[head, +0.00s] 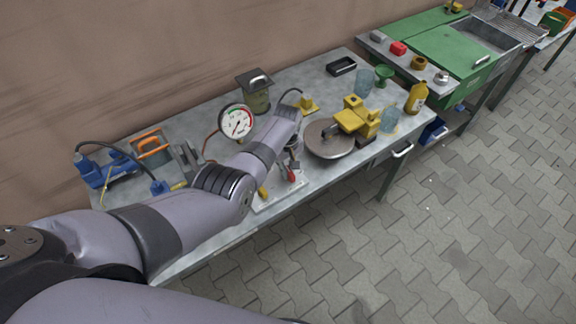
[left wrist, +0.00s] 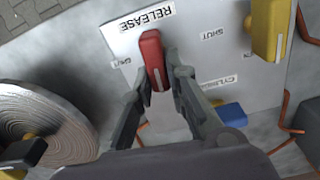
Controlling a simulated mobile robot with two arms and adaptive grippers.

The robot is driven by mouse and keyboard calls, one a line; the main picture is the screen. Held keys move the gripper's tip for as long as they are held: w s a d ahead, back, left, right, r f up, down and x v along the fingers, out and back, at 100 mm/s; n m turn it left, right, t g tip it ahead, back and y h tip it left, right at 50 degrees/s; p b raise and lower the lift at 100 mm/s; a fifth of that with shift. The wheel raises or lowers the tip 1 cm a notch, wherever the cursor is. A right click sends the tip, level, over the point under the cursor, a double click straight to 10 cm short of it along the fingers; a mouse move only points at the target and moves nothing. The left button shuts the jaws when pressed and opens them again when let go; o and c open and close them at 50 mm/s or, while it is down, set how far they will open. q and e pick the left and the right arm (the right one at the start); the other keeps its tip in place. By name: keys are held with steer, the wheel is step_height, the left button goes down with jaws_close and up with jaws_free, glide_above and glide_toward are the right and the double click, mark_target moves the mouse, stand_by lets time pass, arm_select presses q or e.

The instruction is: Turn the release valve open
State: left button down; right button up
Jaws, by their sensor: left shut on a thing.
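The release valve's red handle (left wrist: 152,50) is in the left wrist view, on a white panel below an upside-down RELEASE label (left wrist: 147,18). A SHUT label lies to the right of the handle. My left gripper (left wrist: 158,74) is shut on the red handle, one finger on each side. In the head view the red handle (head: 291,176) shows below my left gripper (head: 291,160), over the white panel (head: 275,198) on the bench; my arm hides part of the panel. My right gripper is not in view.
A round metal disc (head: 328,142) with yellow parts is to the right. A pressure gauge (head: 236,121) stands behind my arm. The paved floor is clear.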

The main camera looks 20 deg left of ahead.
arm_select(q)
steer(key=shift+n, duration=0.6)
steer(key=c, duration=1.6)
jaws_free()
steer(key=shift+o, duration=0.2)
step_height(320, 180, up, 12)
